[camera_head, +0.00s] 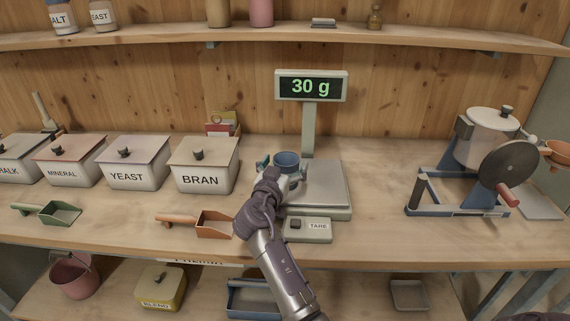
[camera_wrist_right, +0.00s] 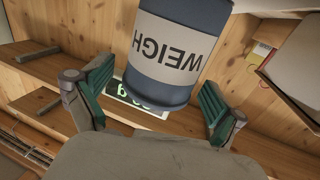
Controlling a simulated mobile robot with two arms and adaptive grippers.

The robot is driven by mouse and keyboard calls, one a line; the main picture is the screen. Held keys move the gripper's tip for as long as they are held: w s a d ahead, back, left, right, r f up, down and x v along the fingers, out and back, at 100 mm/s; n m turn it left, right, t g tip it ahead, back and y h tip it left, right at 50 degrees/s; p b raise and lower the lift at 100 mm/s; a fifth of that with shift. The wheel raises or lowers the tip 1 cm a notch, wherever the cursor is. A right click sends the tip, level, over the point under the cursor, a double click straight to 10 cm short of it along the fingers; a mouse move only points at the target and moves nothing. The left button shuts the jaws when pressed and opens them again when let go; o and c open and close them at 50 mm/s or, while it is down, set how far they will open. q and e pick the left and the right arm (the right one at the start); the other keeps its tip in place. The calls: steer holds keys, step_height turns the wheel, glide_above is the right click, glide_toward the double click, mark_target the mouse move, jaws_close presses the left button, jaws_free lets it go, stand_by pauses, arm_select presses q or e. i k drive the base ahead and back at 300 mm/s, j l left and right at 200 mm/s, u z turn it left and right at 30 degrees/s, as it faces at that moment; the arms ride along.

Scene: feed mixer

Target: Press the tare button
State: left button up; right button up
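The scale's tare panel (camera_head: 309,230) is labelled TARE and has a small dark button (camera_head: 295,224) at its left. The scale's display (camera_head: 311,86) reads 30 g. A blue-grey cup (camera_head: 287,160) shows at the left of the scale's plate (camera_head: 325,185); its base is hidden behind my right gripper (camera_head: 281,167). In the right wrist view the cup (camera_wrist_right: 178,50) bears the label WEIGH. My right gripper (camera_wrist_right: 157,95) is open there, with a teal finger on each side of the cup and visible gaps. My left gripper is out of view.
Lidded bins, including BRAN (camera_head: 203,166) and YEAST (camera_head: 132,163), stand at left. An orange-handled scoop (camera_head: 213,223) lies left of my right arm. A hand-cranked mixer (camera_head: 488,150) stands at right. The bench between scale and mixer is clear.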

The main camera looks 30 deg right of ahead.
mark_target(294, 223)
steer(key=k+j, duration=0.2)
steer(key=j, duration=0.2)
steer(key=k+j, duration=0.2)
steer(key=j, duration=0.2)
steer(key=k+j, duration=0.25)
steer(key=j, duration=0.15)
